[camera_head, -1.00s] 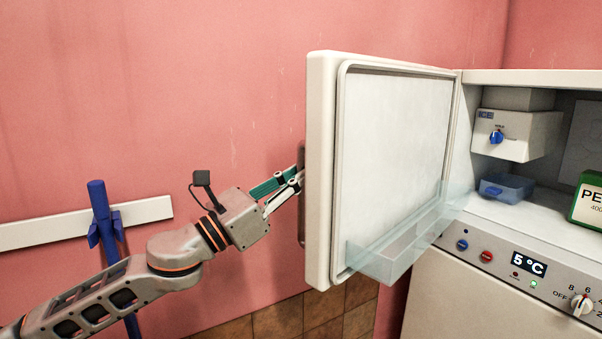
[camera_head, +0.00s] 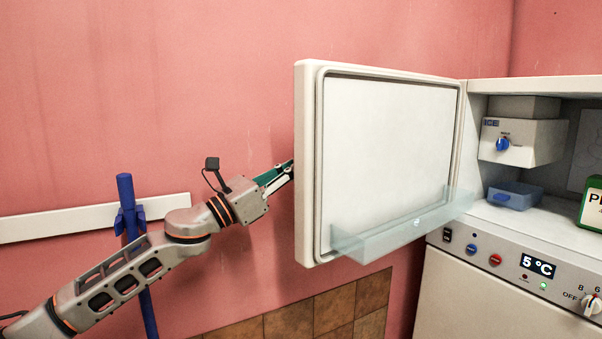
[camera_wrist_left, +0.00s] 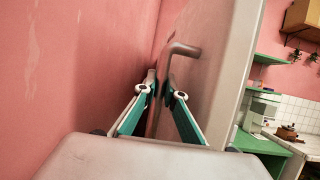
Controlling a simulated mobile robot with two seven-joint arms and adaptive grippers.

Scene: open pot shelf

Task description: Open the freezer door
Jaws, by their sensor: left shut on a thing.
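The freezer door (camera_head: 390,160) stands swung wide open in the head view, its inner side with a clear shelf bin (camera_head: 400,232) facing me. The freezer compartment (camera_head: 530,170) is exposed to its right. My left gripper (camera_head: 288,168) reaches behind the door's free edge, its fingertips hidden there. In the left wrist view my left gripper (camera_wrist_left: 161,92) is shut on the door handle (camera_wrist_left: 184,48), a grey bar on the door's outer face; the grip itself is partly hidden. My right gripper is in neither view.
An ice maker (camera_head: 520,138), a blue tray (camera_head: 515,195) and a green box (camera_head: 592,205) are inside the compartment. A control panel (camera_head: 520,265) reads 5 °C. The pink wall (camera_head: 230,90) is close behind the door. A blue post (camera_head: 130,230) stands at left.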

